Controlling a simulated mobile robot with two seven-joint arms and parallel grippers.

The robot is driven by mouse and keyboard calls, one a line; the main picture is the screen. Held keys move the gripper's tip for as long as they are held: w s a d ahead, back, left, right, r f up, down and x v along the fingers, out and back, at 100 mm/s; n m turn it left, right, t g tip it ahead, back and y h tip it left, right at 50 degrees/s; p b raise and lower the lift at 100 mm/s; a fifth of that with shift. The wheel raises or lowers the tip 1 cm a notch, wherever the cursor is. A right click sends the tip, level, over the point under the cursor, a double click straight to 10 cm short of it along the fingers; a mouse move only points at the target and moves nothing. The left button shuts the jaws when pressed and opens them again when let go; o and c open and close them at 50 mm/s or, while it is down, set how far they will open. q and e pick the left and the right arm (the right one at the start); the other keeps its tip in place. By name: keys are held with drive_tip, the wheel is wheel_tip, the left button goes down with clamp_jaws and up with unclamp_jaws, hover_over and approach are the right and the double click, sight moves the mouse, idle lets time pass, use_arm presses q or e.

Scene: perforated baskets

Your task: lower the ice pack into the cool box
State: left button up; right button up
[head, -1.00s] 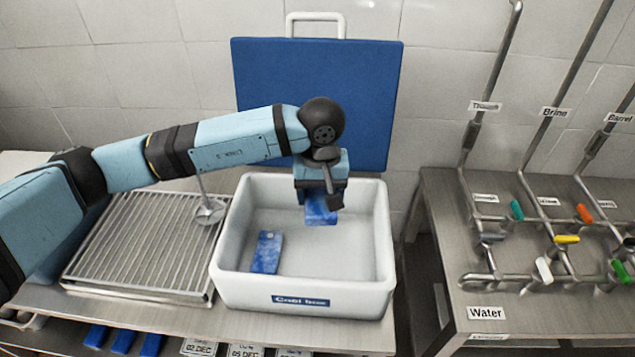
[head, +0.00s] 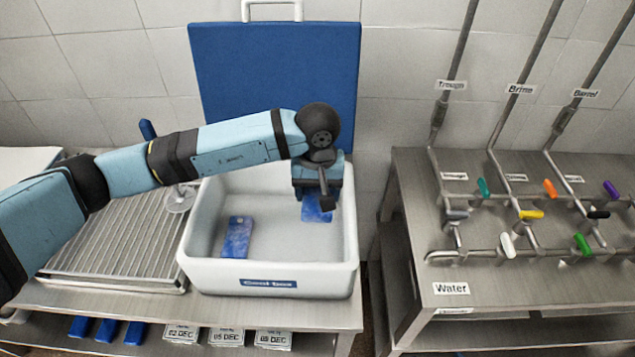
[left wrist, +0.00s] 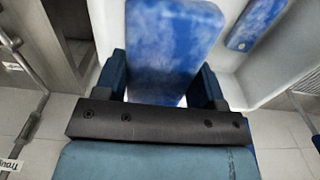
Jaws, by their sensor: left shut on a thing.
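The white cool box (head: 268,266) stands open on the metal bench. My left gripper (head: 318,190) is over its right back part, pointing down, shut on a blue ice pack (head: 317,210). The pack hangs within the box's outline, near the right wall; I cannot tell whether it touches the floor. In the left wrist view the same pack (left wrist: 170,45) sits between the two fingers (left wrist: 160,88). Another blue ice pack (head: 237,237) lies at the left inside the box and also shows in the left wrist view (left wrist: 255,22). My right gripper is out of view.
The blue lid (head: 275,85) stands upright behind the box. A slatted metal rack (head: 110,240) is to the left. Several blue packs (head: 107,329) and dated containers (head: 226,336) are on the shelf below. A bench with pipes and coloured valves (head: 500,275) stands right, across a gap.

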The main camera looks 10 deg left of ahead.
use_arm(q)
wheel_tip(320, 180, down, 11)
drive_tip(key=b, duration=0.9)
drive_tip(key=shift+r, duration=0.15)
drive_tip(key=shift+f+b, duration=0.8)
drive_tip(key=o, duration=1.2)
